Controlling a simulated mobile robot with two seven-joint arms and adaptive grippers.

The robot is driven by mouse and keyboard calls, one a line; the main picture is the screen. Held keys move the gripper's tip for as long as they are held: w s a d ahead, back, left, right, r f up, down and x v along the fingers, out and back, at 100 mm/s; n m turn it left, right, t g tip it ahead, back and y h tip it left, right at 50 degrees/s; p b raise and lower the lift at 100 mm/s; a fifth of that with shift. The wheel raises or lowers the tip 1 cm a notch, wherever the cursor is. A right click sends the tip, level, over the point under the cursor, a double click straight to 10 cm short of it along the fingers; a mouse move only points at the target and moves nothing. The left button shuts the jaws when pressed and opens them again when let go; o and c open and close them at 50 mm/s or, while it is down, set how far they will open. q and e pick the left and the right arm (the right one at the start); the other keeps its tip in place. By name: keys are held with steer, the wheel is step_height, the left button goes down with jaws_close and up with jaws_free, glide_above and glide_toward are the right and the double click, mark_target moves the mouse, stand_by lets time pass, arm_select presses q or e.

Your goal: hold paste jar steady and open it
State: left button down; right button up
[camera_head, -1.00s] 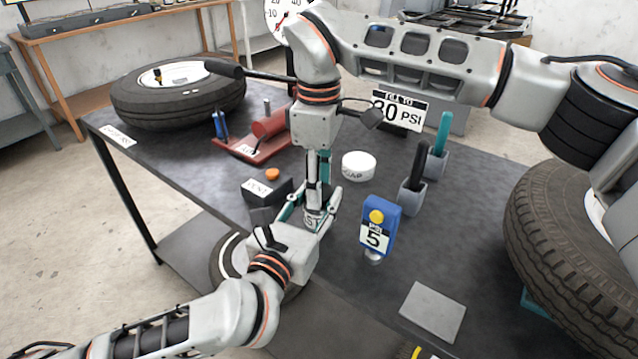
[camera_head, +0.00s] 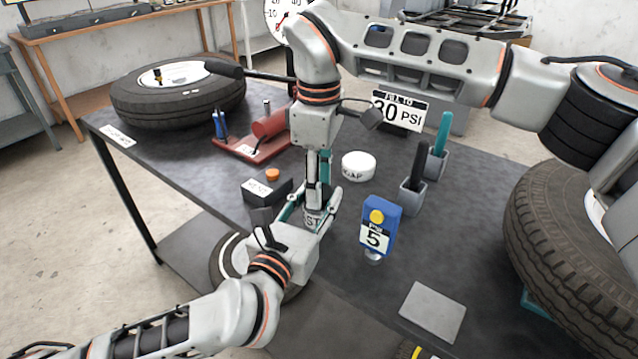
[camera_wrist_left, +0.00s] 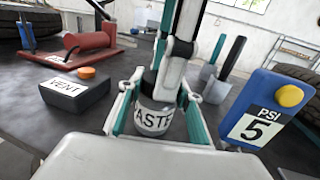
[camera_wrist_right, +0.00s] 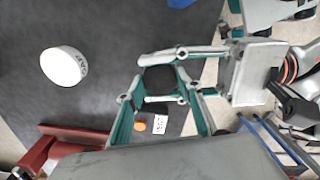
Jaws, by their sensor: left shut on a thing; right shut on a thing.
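The paste jar (camera_wrist_left: 155,120) is a small pale jar with a dark top and a label reading "ASTE" in the left wrist view. It stands upright on the dark table; it also shows in the head view (camera_head: 313,220). My left gripper (camera_head: 309,215) comes in low and is shut around the jar's body, one finger on each side. My right gripper (camera_wrist_right: 160,95) points straight down from above and is shut on the jar's dark lid (camera_wrist_right: 160,79). The fingers partly hide the lid.
A white round cap tub (camera_head: 358,167) stands behind the jar. A blue PSI gauge (camera_head: 378,225) is close on the right. A black vent block (camera_head: 266,191) with an orange button is on the left. Holders with handles (camera_head: 412,197) and a tire (camera_head: 570,235) stand farther right.

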arm_select(q)
steer(key=shift+f, duration=0.1)
arm_select(e)
steer(key=o, duration=1.2)
steer(key=shift+r, duration=2.25)
arm_select(q)
steer(key=c, duration=1.3)
jaws_free()
